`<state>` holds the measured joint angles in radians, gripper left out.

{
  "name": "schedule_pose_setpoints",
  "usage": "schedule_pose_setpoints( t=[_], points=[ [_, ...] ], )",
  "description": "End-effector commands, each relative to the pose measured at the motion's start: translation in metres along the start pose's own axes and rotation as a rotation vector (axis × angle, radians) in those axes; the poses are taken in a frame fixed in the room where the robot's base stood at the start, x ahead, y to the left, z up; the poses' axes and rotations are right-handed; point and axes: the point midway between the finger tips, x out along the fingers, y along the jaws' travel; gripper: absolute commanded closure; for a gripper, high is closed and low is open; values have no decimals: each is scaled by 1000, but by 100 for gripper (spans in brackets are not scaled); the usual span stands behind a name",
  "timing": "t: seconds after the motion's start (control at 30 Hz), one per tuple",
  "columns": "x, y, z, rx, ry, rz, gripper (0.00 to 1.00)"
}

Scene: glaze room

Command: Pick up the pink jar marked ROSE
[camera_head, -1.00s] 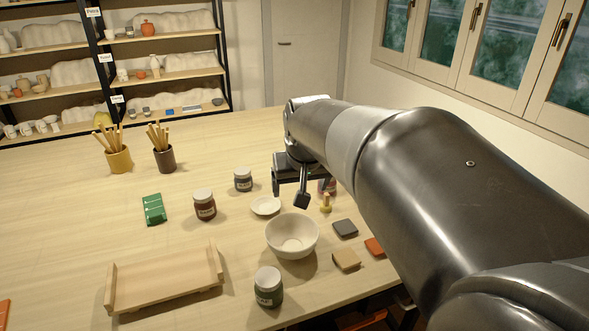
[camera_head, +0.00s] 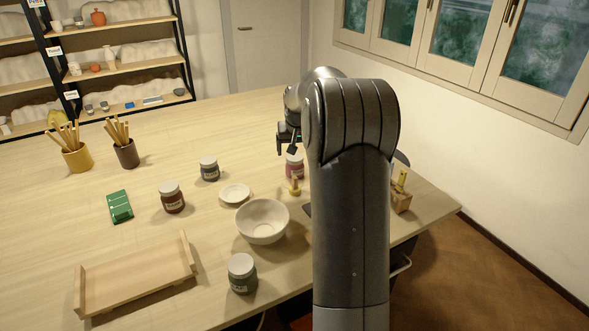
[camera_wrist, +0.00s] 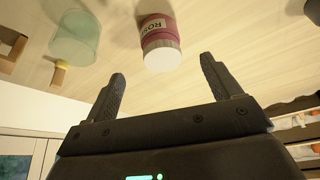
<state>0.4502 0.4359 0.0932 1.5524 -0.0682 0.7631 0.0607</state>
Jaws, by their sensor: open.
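The pink jar marked ROSE (camera_head: 295,167) stands upright on the table, just left of my arm in the head view and partly hidden. In the wrist view the ROSE jar (camera_wrist: 157,41) has a white lid and a readable label. It lies beyond my fingertips, roughly between them in line, and untouched. My gripper (camera_wrist: 165,75) is open and empty.
A greenish clear cup (camera_wrist: 76,40) is close to the jar. The table's far part is clear.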

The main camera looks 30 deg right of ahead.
Motion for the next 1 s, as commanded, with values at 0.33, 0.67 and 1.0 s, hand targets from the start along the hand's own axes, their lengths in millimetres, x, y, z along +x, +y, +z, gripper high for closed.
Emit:
schedule_pose_setpoints(
  t=[0.33, 0.67, 1.0],
  points=[
    [48, 0, 0, -1, -1, 0, 17],
    [90, -1, -5, -1, -2, -1, 17],
    [100, -1, -5, -1, 0, 0, 17]
  ],
)
